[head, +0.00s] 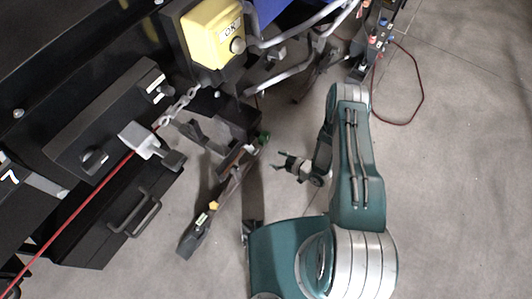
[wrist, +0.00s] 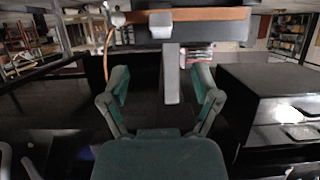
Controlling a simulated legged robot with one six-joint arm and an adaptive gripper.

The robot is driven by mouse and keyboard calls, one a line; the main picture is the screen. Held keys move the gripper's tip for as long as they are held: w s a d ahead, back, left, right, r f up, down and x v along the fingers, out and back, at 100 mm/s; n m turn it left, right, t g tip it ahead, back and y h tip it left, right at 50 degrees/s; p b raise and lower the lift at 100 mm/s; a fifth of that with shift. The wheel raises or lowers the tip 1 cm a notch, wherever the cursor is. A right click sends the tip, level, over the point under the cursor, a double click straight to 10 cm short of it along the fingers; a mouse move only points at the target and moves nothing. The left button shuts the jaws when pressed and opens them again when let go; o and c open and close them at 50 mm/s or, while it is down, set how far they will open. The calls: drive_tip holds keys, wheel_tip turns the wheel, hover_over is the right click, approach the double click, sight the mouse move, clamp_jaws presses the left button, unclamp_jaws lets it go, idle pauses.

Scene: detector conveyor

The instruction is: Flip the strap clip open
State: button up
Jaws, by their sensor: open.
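My gripper (head: 277,163) is open and empty in the head view, pointing left toward a dark upright assembly. In the wrist view my gripper (wrist: 161,74) has its two teal fingers spread wide. A grey bar (wrist: 171,78) shows between them, hanging from a dark beam with a brown strip (wrist: 200,14). A small pale block (wrist: 160,25) sits at the top of this bar. I cannot tell for certain which part is the strap clip. In the head view a dark arm (head: 229,185) with a brown strip and a green end lies left of my gripper, apart from it.
A yellow button box (head: 213,33) is mounted above. A black case with a handle (head: 125,215) and a pale latch block on a red cord (head: 147,141) are at left. Metal tubes (head: 300,72) stand above my gripper. The grey floor (head: 460,190) at right is clear.

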sight(257, 152)
drive_tip(key=x, duration=1)
drive_tip(key=shift+w+a+f, duration=0.15)
drive_tip(key=shift+a, duration=0.15)
drive_tip(key=shift+c, duration=0.3)
clamp_jaws()
